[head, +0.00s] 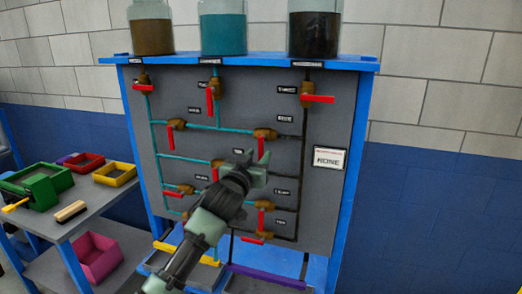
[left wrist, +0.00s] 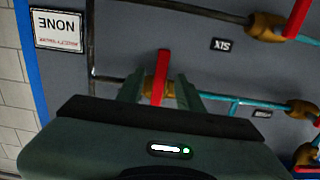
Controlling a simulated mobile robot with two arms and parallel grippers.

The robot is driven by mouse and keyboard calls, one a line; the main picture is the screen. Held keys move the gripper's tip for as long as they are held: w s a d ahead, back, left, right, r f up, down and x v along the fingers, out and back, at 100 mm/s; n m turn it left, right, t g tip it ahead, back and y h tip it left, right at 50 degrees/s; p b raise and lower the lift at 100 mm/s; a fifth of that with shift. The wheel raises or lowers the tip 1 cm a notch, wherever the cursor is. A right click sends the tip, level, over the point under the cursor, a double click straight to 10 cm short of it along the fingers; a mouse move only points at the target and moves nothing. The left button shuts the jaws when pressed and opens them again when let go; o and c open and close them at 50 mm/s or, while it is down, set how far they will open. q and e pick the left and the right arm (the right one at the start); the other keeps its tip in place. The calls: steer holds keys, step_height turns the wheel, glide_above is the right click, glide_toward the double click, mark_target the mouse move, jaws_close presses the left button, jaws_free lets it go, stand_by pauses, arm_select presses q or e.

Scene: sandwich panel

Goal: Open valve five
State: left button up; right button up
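My left gripper (head: 256,160) is in front of the panel, just below the upper right-hand brass valve (head: 264,133). A small label (head: 284,118) above that valve seems to read FIVE. Its red handle (head: 262,147) hangs down, across the horizontal pipe. In the left wrist view, which is upside down, the red handle (left wrist: 162,75) stands between my two open fingers (left wrist: 159,92), with a gap on each side. The valve's body is partly hidden behind the gripper there. My right gripper is not in view.
Valve six (head: 218,163), with its SIX label (left wrist: 221,44), is close by at lower left. Other red-handled valves surround it on the grey panel (head: 335,105). A NONE sign (head: 330,158) is to the right. Jars stand on top. A side table (head: 85,206) holds coloured bins.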

mark_target(260, 153)
arm_select(q)
steer(key=shift+x, duration=1.65)
steer(key=shift+c, duration=0.3)
jaws_close()
steer(key=shift+p, duration=0.3)
